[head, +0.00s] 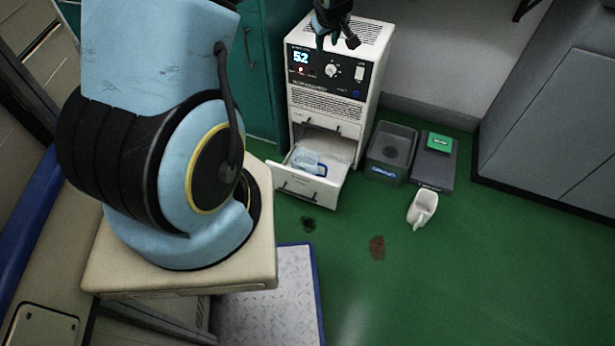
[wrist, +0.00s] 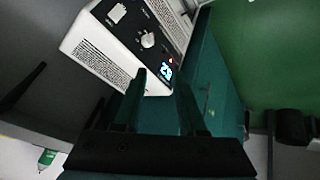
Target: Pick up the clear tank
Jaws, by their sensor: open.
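A clear tank (head: 308,162) with a bluish tint appears to sit inside the pulled-out lower drawer (head: 308,190) of a white machine (head: 362,102). Its lower part is hidden by the drawer front. My gripper (head: 337,38) is above the machine's top front edge, well above the drawer and apart from the tank. In the wrist view my gripper (wrist: 162,82) has its two fingers spread with nothing between them. The machine (wrist: 92,62) shows tilted beyond the fingertips there, with its lit display and knob. The tank is not visible in the wrist view.
Right of the machine stand a dark grey bin (head: 391,152) and a grey box (head: 434,172) with a green item (head: 439,143) on top. A white jug (head: 422,208) is on the green floor. Teal cabinet (head: 257,75) at left, grey cabinet (head: 555,130) at right. Floor in front is mostly clear.

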